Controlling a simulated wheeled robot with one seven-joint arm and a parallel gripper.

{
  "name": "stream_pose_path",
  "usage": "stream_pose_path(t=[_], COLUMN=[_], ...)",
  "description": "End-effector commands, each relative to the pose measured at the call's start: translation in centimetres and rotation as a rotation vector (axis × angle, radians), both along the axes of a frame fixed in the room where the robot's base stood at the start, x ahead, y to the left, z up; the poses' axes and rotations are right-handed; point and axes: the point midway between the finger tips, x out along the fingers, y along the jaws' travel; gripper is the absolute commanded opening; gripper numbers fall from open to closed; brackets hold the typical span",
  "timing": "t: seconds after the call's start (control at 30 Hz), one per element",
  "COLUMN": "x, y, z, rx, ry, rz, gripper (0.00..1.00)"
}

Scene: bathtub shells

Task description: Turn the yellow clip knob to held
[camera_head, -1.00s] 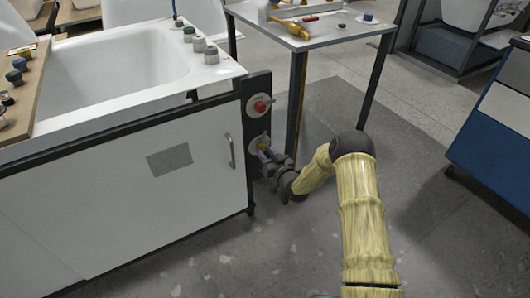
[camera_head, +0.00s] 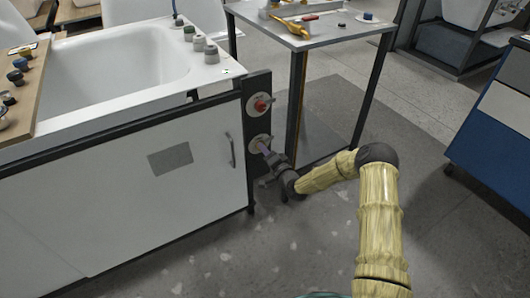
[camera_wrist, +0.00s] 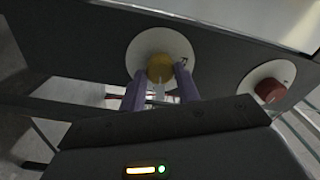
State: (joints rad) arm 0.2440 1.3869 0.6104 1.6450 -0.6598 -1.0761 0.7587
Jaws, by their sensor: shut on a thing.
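The yellow clip knob (camera_wrist: 160,68) sits on a round pale dial plate (camera_wrist: 146,46) on the dark panel at the tub's end. The dial also shows in the head view (camera_head: 256,143), low on the panel, with the knob mostly hidden by my gripper. My gripper (camera_wrist: 160,77) has its two purple fingers on either side of the knob and is shut on it. In the head view my gripper (camera_head: 267,151) reaches the dial from the lower right. A small dark mark shows at the dial's right edge in the wrist view. I cannot read any lettering.
A red knob (camera_head: 260,105) on its own round plate sits just above, and shows at right in the wrist view (camera_wrist: 268,90). The white tub (camera_head: 110,70) is at left. A table (camera_head: 330,30) with tools stands behind. Grey floor is open in front.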

Motion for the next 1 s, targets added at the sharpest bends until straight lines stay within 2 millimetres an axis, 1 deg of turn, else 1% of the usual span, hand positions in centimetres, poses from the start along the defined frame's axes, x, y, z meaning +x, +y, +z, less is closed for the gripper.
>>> stream_pose_path(t=[0.03, 0.33, 0.87, 0.9, 0.97, 1.0], x=[-0.18, -0.2, -0.23, -0.23, -0.22, -0.2], y=[0.01, 0.03, 0.09, 0.1, 0.09, 0.08], z=[-0.29, -0.32, -0.32, -0.33, -0.31, -0.28], rx=[0.029, 0.155, 0.185, 0.184, 0.184, 0.184], ry=[0.026, 0.113, 0.134, 0.134, 0.134, 0.133], rz=[0.002, 0.003, 0.003, 0.004, 0.003, 0.004], gripper=[0.09, 0.09, 0.09, 0.34, 0.46, 0.53])
